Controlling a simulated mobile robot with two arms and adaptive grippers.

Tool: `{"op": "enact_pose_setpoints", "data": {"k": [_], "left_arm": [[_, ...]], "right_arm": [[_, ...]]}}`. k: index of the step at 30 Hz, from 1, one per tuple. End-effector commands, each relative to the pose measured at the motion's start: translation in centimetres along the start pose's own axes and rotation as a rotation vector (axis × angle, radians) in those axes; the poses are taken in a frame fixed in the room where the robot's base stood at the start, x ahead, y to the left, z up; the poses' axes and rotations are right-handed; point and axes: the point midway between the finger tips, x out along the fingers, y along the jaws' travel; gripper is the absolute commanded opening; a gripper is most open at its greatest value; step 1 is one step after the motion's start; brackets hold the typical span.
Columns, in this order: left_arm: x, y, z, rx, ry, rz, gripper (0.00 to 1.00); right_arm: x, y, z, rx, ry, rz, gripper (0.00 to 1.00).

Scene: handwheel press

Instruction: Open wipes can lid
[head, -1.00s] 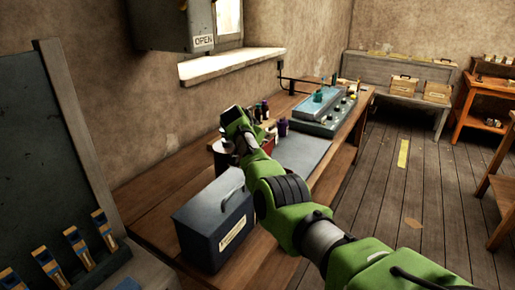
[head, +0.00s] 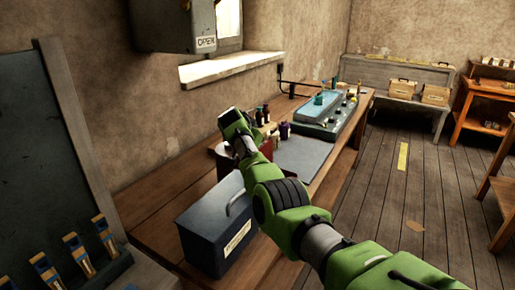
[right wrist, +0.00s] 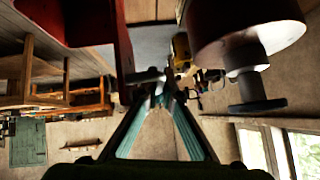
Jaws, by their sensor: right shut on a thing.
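My right gripper (head: 232,138) reaches over the workbench from the lower right and partly hides what lies below it. In the right wrist view, its fingers (right wrist: 154,82) are closed together on a small grey piece (right wrist: 150,75). A red container (right wrist: 105,40) is beside that piece, at the upper left; it also shows beside the gripper in the head view (head: 267,149). I cannot tell whether the grey piece belongs to its lid. A dark red can (right wrist: 235,25) with a pale neck and grey disc top is at the upper right. My left gripper is not in view.
A dark blue-grey metal box (head: 210,228) with a handle stands on the workbench (head: 150,205) in front of the gripper. Small bottles (head: 263,114) and a teal machine (head: 325,112) stand behind. A grey mat (head: 305,155) lies clear to the right.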

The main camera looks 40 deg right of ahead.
Motion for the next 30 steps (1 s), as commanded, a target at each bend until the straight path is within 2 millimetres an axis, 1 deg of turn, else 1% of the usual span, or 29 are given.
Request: {"op": "enact_pose_setpoints", "data": {"k": [1,4,5,6,24,30], "left_arm": [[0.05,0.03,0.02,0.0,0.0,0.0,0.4],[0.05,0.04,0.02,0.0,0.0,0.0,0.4],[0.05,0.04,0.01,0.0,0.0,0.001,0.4],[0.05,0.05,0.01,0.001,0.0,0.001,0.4],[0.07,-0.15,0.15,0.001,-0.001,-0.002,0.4],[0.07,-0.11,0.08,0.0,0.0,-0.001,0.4]], "right_arm": [[-0.04,-0.68,0.62,-0.002,-0.006,-0.019,0.0],[-0.05,-0.72,0.68,-0.003,-0.007,-0.019,0.0],[-0.05,-0.72,0.69,-0.003,-0.007,-0.02,0.08],[-0.05,-0.74,0.7,-0.003,-0.007,-0.02,0.14],[0.22,-0.44,1.12,-0.008,-0.014,-0.012,0.14],[-0.57,-0.53,1.07,-0.007,-0.012,-0.013,0.14]]}}
